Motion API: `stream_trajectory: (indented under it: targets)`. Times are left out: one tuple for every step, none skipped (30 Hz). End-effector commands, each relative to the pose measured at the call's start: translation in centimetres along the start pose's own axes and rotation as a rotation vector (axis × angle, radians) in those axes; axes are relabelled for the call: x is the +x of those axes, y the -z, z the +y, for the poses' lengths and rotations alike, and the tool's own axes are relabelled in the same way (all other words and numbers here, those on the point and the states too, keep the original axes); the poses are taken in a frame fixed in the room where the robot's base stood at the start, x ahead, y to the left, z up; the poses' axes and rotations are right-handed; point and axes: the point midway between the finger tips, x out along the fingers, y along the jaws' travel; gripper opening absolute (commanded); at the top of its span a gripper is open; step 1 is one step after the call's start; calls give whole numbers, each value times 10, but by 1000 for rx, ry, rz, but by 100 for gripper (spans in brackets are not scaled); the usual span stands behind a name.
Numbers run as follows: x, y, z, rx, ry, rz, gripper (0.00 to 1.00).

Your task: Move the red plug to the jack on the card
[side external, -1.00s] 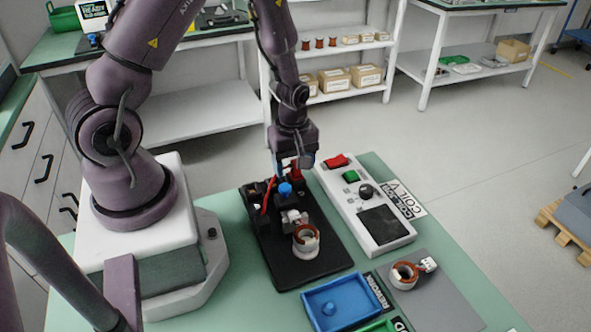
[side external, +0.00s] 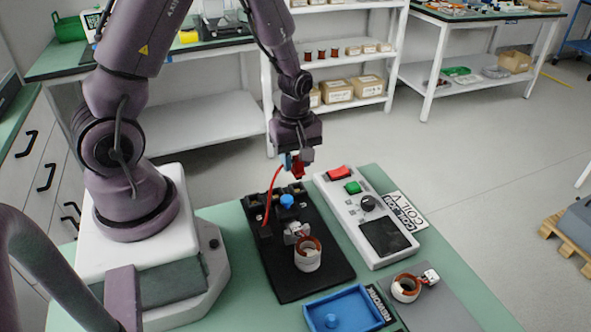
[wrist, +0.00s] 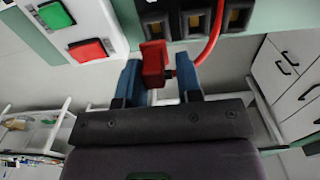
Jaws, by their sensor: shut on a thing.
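The red plug (wrist: 153,62) is between the blue fingers of my gripper (wrist: 158,80) in the wrist view. In the side view my gripper (side external: 296,160) holds the plug (side external: 298,172) above the far end of the black board (side external: 325,272). A red cable (side external: 272,195) runs from the plug down to the board's left side. Dark jack blocks with tan-rimmed openings (wrist: 195,20) stand at the board's far end, and the plug looks apart from them. A white card (side external: 408,211) beside the tester reads "COIL" and "V"; its smaller print is unclear.
A white tester (side external: 405,252) with red and green buttons stands right of the board. A wound coil (side external: 308,256) and a blue knob (side external: 287,200) are on the board. A blue tray (side external: 345,293) and a second coil (side external: 406,289) lie nearer the front.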

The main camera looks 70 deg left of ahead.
Motion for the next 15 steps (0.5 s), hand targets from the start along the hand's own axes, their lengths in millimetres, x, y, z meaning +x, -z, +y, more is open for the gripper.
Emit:
stream_trajectory:
  targets:
    - [-11,0,1,0,-6,2,10]
    - [-17,0,1,1,-5,2,10]
    - [-24,0,1,1,-6,2,10]
    - [-29,0,1,1,-6,2,10]
    - [-34,0,1,1,-5,1,10]
    - [-40,0,1,0,-5,1,10]
    - [-44,0,0,0,-3,1,10]
    - [-46,0,-1,0,-2,0,10]
    - [-48,0,-5,-2,-1,0,10]
    - [-47,1,-10,-3,0,-1,10]
    - [-45,1,-16,-4,3,-2,10]
    - [-42,1,-24,-5,2,-2,10]
    - [-40,1,-30,-5,2,-3,10]
    - [-37,1,-35,-5,1,-3,10]
    - [-34,1,-41,-5,0,-3,10]
